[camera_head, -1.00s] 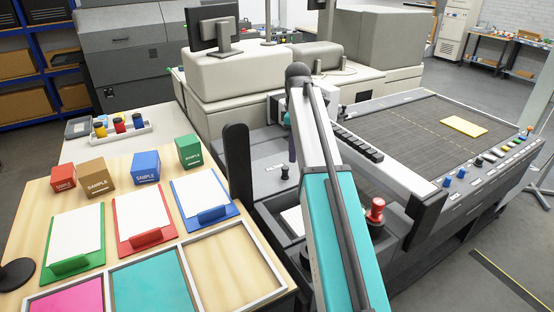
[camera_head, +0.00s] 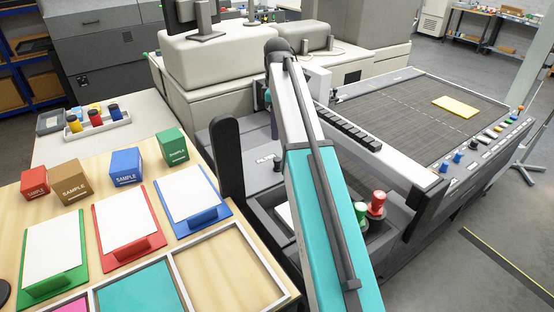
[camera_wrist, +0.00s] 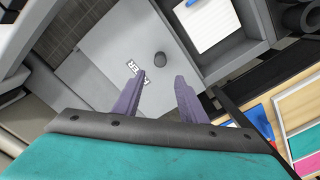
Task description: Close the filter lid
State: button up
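A light grey panel (camera_wrist: 120,40), which looks like the filter lid, fills the middle of the wrist view. It bears a dark round knob (camera_wrist: 160,59) and a white label (camera_wrist: 130,70) that is only partly legible. In the head view the same panel (camera_head: 252,178) lies left of my arm, with its knob (camera_head: 278,162) showing. I cannot tell how far the lid is open. My gripper (camera_wrist: 160,76) has two purple fingers, apart and empty, with the knob just beyond the gap between their tips. In the head view my arm mostly hides them.
A recess beside the panel holds a white pad (camera_wrist: 203,22). Red (camera_head: 377,203) and green (camera_head: 360,211) knobs stand right of my arm. A black post (camera_head: 227,158) rises at the panel's left. A table with sample boxes and clipboards (camera_head: 127,228) stands left.

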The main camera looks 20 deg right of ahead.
aim_at(277, 159)
jog(key=shift+f, duration=0.1)
jog(key=shift+s+f+p, duration=0.1)
jog(key=shift+f+p, duration=1.95)
jog(key=shift+f, duration=4.75)
jog(key=c, duration=1)
jog(key=shift+a, duration=0.15)
grip_shut()
jog(key=shift+s, duration=0.1)
